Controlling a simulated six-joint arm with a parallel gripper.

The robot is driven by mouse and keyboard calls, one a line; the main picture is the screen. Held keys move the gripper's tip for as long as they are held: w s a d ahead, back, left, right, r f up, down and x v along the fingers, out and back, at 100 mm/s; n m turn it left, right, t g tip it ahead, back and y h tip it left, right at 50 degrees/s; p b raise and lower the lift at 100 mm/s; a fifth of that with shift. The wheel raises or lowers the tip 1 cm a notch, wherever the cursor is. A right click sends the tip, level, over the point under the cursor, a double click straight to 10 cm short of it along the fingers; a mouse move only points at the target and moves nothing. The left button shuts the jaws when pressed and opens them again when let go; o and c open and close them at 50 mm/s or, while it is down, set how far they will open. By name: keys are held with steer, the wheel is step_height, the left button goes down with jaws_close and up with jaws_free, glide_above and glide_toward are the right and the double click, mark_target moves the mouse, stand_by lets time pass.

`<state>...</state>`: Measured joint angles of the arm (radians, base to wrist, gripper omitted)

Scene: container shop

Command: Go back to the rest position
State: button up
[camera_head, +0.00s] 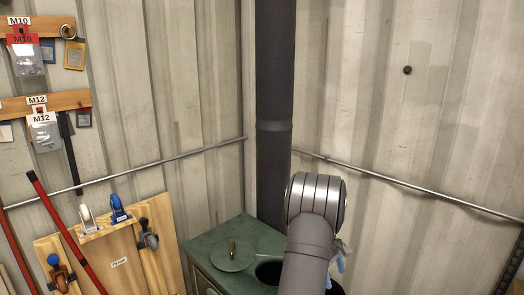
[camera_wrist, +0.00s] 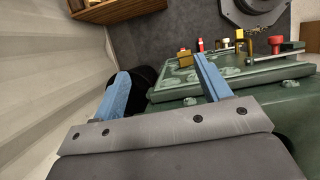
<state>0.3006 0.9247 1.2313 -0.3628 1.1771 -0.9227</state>
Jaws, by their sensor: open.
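My gripper (camera_wrist: 162,68) shows in the wrist view with its two blue fingers spread apart and nothing between them. In the head view my arm stands in front of the green stove-like cabinet (camera_head: 205,262), and only bits of the blue fingers show at its right side. The gripper is over or close to the cabinet's top; the exact gap cannot be told. A round green lid (camera_head: 232,257) with a brass-coloured knob lies on the top, left of a dark round opening (camera_head: 268,272) that my arm partly hides.
A black pipe (camera_head: 274,120) rises in the corner behind the cabinet. Corrugated metal walls with a thin rail (camera_head: 400,184) close in both sides. A wooden tool board (camera_head: 115,255) stands at left. Small red and yellow parts (camera_wrist: 276,44) show beyond the fingers in the wrist view.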

steer(key=s+d+f+n, duration=0.2)
steer(key=d+f, duration=0.3)
steer(key=d, duration=0.2)
steer(key=s+d+f+n+t+h, duration=0.1)
steer(key=d+f+n, duration=0.1)
steer(key=d+f, duration=0.4)
steer(key=shift+s+d+f+n, duration=0.25)
steer(key=shift+s+d+n, duration=0.1)
steer(key=shift+d, duration=0.1)
